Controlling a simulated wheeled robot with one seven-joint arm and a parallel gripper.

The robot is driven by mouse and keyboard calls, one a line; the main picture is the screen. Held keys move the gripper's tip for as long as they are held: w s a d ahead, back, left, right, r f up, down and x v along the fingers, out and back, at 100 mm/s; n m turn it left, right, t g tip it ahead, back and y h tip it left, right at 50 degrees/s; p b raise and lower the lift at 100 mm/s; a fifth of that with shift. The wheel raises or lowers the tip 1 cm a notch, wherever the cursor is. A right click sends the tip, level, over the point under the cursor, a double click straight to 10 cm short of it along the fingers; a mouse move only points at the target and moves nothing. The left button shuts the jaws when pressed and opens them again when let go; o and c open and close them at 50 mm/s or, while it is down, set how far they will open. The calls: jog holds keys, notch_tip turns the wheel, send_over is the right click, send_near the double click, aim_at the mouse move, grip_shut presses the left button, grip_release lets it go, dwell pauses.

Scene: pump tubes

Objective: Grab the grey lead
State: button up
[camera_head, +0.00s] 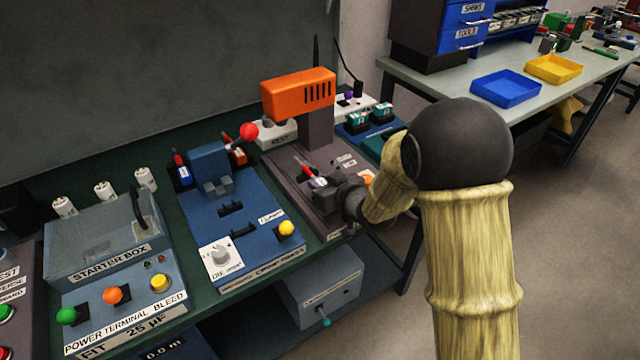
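My arm, with a pale bamboo-like surface and a dark elbow, reaches in from the lower right. My dark gripper (328,187) is low over the dark base plate of the orange-topped machine (298,92). A small slim piece, red and pale (315,180), shows right at the gripper; I cannot tell whether it is held or lies behind it. The fingers are too small and dark to tell open from shut. I cannot make out a grey lead for certain; it may be hidden by the gripper or too small to see.
Left of my gripper is a blue crimp press (210,165) with a red-knobbed lever. The starter box (100,240) stands further left. Teal-topped parts (357,118) sit behind my forearm. A second bench holds a blue tray (505,88) and a yellow tray (553,68). Floor is clear at right.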

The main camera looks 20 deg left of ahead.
jog(key=shift+c, duration=0.8)
jog(key=shift+r, duration=0.1)
notch_tip(320, 180, up, 10)
jog(key=shift+s+f+p, duration=0.1)
jog(key=shift+p, duration=0.85)
